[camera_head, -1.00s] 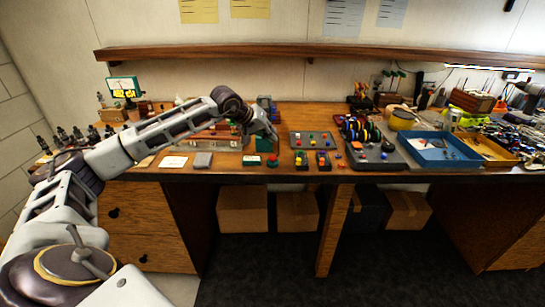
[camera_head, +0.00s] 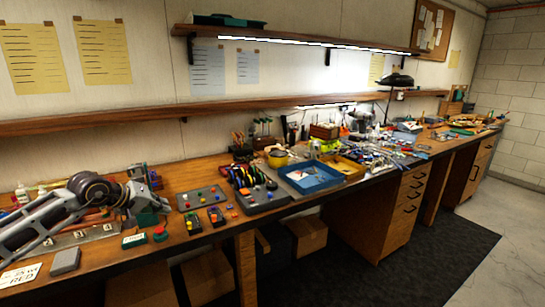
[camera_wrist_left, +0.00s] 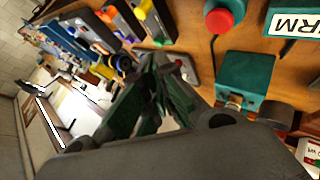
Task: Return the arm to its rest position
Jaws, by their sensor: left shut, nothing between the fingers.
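My left arm (camera_head: 42,215) comes in from the left in the head view and reaches over the left end of the wooden bench. Its gripper (camera_head: 157,205) is just above a teal box (camera_head: 147,219), and I cannot tell whether they touch. In the left wrist view the dark green fingers (camera_wrist_left: 158,88) are together and empty. The teal box (camera_wrist_left: 243,74) appears to their right there. A red button (camera_head: 160,233) is near the gripper; it also shows in the wrist view (camera_wrist_left: 219,20). My right gripper is not in view.
A grey panel with buttons (camera_head: 203,197), small yellow-and-black devices (camera_head: 193,223) and a blue tray (camera_head: 313,178) lie to the right on the bench. A lower shelf (camera_head: 100,121) runs along the wall above. Cardboard boxes (camera_head: 308,236) stand underneath.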

